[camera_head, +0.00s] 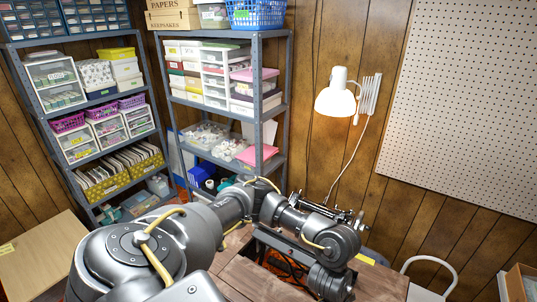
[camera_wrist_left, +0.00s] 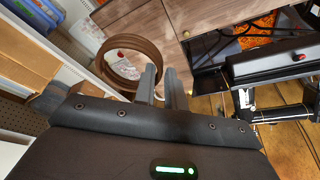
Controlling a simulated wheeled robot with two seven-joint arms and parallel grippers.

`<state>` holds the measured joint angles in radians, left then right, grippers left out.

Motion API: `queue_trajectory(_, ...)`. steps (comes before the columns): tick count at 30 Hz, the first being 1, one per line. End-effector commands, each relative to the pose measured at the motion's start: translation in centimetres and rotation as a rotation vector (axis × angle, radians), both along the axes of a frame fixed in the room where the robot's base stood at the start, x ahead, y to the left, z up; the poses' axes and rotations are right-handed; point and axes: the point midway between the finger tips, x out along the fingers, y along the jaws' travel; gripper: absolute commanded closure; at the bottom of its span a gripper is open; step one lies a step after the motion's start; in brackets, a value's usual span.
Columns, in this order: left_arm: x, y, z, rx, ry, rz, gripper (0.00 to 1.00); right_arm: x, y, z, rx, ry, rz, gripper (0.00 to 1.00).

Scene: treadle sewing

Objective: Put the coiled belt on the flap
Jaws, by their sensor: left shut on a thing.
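The coiled belt (camera_wrist_left: 104,48) is a brown ring in the left wrist view, left of the fingertips. My left gripper (camera_wrist_left: 163,80) is shut on its right-hand edge, where the fingers cover part of the rim. Brown wooden panels of the sewing table show behind it (camera_wrist_left: 207,38), and one shows in the head view (camera_head: 238,268); I cannot tell for sure which one is the flap. In the head view my left arm reaches over the table, and its fingers and the belt are hidden. My right gripper is in neither view.
A black bar with a red button (camera_wrist_left: 299,57) lies to the right of my left gripper. Shelves with bins (camera_head: 228,90) stand at the back left. A white lamp (camera_head: 336,100) hangs over the table. A white chair (camera_head: 430,261) stands at the right.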

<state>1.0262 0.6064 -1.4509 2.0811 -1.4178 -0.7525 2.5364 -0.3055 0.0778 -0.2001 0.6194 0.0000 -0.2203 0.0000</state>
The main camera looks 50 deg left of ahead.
Motion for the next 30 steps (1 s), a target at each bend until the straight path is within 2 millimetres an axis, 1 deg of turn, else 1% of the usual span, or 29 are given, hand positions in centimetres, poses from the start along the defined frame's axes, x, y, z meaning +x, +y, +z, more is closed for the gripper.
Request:
queue_trajectory(1,-1.3,1.3,-0.6,0.006,0.015,0.059,1.00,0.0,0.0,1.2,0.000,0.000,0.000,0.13)
queue_trajectory(6,-4.4,4.5,-3.1,0.007,0.024,0.201,1.00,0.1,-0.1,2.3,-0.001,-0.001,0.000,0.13)
queue_trajectory(12,-7.3,7.1,-4.8,0.006,0.031,0.299,1.00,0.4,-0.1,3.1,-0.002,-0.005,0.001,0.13)
queue_trajectory(20,-10.1,9.3,-6.0,0.006,0.036,0.372,1.00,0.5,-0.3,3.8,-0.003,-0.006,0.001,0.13)
queue_trajectory(24,-10.9,10.0,-6.3,0.004,0.036,0.393,1.00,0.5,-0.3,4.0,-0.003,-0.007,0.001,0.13)
queue_trajectory(30,-11.4,10.6,-6.5,0.004,0.032,0.406,1.00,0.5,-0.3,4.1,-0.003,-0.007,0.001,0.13)
